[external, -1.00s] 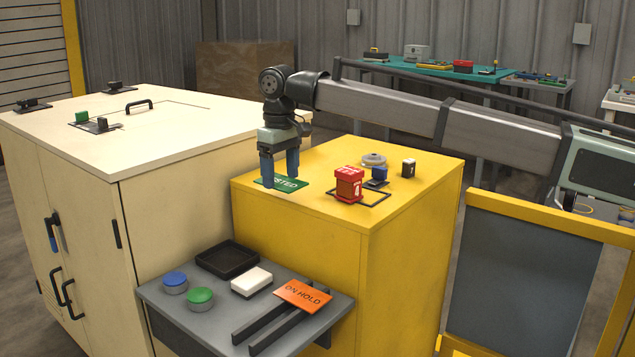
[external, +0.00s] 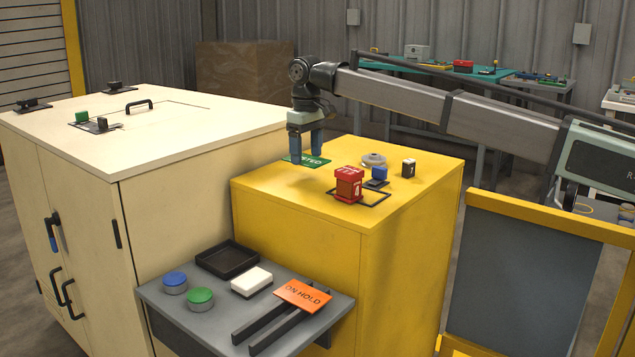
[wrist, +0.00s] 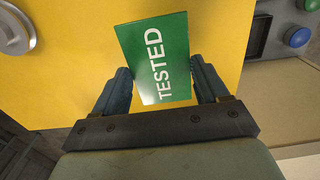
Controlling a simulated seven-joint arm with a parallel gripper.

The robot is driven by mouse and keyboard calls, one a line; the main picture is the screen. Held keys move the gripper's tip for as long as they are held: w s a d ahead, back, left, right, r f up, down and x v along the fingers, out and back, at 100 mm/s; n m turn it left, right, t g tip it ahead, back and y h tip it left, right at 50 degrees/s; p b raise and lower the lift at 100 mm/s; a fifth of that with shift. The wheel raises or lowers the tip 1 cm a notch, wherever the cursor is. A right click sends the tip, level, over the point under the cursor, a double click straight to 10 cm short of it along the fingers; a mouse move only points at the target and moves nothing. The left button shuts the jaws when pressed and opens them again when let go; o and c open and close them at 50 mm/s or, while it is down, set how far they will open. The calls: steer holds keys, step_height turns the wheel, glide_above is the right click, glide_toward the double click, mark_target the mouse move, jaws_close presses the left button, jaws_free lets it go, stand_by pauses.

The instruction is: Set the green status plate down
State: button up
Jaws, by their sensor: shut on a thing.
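The green status plate (external: 294,159), lettered TESTED in white, is in my gripper (external: 306,160), near the rear left edge of the yellow cabinet top. In the wrist view the plate (wrist: 152,70) lies between the two blue-grey fingers of my gripper (wrist: 160,78), one at each side edge, and is slightly skewed. The yellow top (external: 290,192) shows beneath it. I cannot tell whether the plate touches that top or hangs a little above it.
A red block (external: 347,186) stands at a black square outline on the yellow top, near a blue block (external: 379,173), a black block (external: 408,168) and a round metal disc (external: 373,160). An orange ON HOLD plate (external: 302,294) rests on two dark rails of the grey shelf (external: 220,335).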

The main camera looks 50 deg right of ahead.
mark_target(306, 159)
steer(key=shift+f, duration=2.3)
steer(key=shift+f, duration=0.1)
steer(key=o, duration=1.1)
step_height(306, 159, up, 12)
steer(key=shift+r, duration=0.15)
